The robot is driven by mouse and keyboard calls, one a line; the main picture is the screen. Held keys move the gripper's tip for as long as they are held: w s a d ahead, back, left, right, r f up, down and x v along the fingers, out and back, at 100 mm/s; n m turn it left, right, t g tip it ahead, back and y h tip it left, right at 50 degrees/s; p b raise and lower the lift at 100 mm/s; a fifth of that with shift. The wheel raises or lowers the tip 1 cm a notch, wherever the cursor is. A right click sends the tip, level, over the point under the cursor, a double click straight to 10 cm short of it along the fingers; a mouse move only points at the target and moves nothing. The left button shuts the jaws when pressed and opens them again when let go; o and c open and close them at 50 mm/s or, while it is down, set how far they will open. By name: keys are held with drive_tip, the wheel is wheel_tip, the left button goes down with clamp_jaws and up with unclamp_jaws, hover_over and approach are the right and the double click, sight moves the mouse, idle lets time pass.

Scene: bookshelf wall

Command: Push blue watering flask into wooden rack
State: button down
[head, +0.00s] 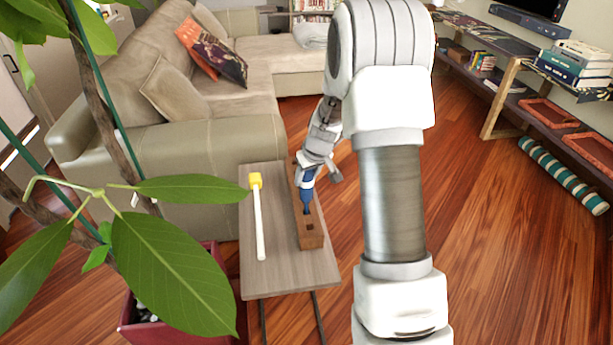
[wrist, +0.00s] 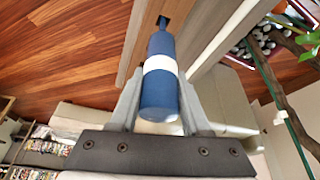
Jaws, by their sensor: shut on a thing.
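The blue watering flask (head: 307,197) has a white band and a narrow tip. It is roughly upright, tip down, over the rear part of the wooden rack (head: 312,241). My gripper (head: 307,180) is shut on the flask. In the wrist view, my gripper (wrist: 160,112) has one finger on each side of the flask (wrist: 160,85), and its tip points at a dark opening in the rack (wrist: 145,40). I cannot tell how far the tip is inside. Another square hole shows empty at the rack's front end.
The rack stands on a narrow grey table (head: 283,276). A white stick with a yellow head (head: 259,222) lies left of the rack. A leafy plant (head: 170,265) and a sofa (head: 165,150) are to the left. Floor on the right is open.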

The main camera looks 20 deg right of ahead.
unclamp_jaws()
drive_tip(key=p+v, duration=0.4)
drive_tip(key=v, duration=0.4)
drive_tip(key=shift+w+r, duration=0.2)
drive_tip(key=shift+r, duration=0.3)
drive_tip(key=shift+r, duration=0.1)
idle(0.4)
drive_tip(key=p+v, duration=0.2)
drive_tip(key=v, duration=1.5)
drive_tip(key=shift+r, duration=0.15)
